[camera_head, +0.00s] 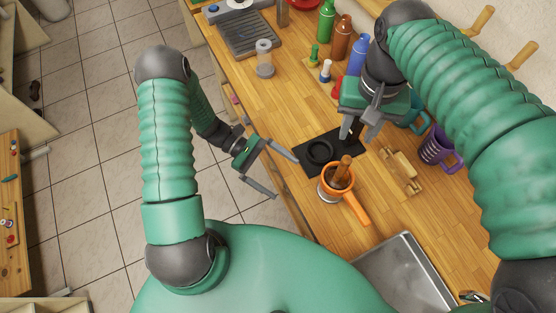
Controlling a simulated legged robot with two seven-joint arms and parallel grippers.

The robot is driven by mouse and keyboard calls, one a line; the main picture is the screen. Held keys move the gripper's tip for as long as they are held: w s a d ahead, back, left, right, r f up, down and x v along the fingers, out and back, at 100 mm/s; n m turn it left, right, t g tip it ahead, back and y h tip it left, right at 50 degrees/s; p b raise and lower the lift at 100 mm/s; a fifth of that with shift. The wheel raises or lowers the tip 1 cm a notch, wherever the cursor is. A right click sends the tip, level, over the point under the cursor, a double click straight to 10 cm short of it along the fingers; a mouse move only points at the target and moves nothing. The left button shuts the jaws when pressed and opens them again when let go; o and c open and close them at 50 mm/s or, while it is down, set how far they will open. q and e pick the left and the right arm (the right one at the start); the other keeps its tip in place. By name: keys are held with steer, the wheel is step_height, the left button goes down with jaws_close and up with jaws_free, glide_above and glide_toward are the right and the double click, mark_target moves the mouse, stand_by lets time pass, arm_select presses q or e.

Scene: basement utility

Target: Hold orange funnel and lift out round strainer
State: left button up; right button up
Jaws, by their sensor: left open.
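The orange funnel (360,208) sits upright on a small pale container (327,193) near the counter's front edge, its long orange handle pointing to the lower right. A brown wooden piece (346,163) stands up out of the funnel's mouth. The round strainer cannot be made out clearly; it may be inside the funnel. My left gripper (284,177) is open and empty, left of the funnel at the counter's edge. My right gripper (358,133) is open above the counter, behind the funnel and apart from it.
A black mat (310,167) with a dark ring (320,152) lies behind the funnel. A wooden piece (400,172) and a purple mug (437,150) are to the right. A metal sink (400,270) is in front. Several bottles (341,38) stand at the back.

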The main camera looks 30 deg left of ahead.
mark_target(335, 180)
arm_select(q)
steer(key=w+d+n+t+h, duration=0.1)
steer(key=w+d, duration=0.1)
steer(key=d, duration=0.3)
steer(key=w+d+n+t+h, duration=0.1)
steer(key=d, duration=0.4)
steer(key=w+d+n+t, duration=0.1)
steer(key=w+d+t, duration=0.1)
steer(key=d, duration=0.3)
steer(key=shift+w+d+n+h, duration=0.2)
steer(key=shift+w+n+h, duration=0.1)
steer(key=shift+h, duration=0.1)
arm_select(e)
steer(key=shift+s+d, duration=0.2)
steer(key=shift+d, duration=0.25)
arm_select(q)
steer(key=shift+a, duration=0.1)
arm_select(e)
steer(key=shift+a, duration=0.1)
arm_select(q)
steer(key=shift+a, duration=0.15)
steer(key=c, duration=1.3)
steer(key=shift+c, duration=0.2)
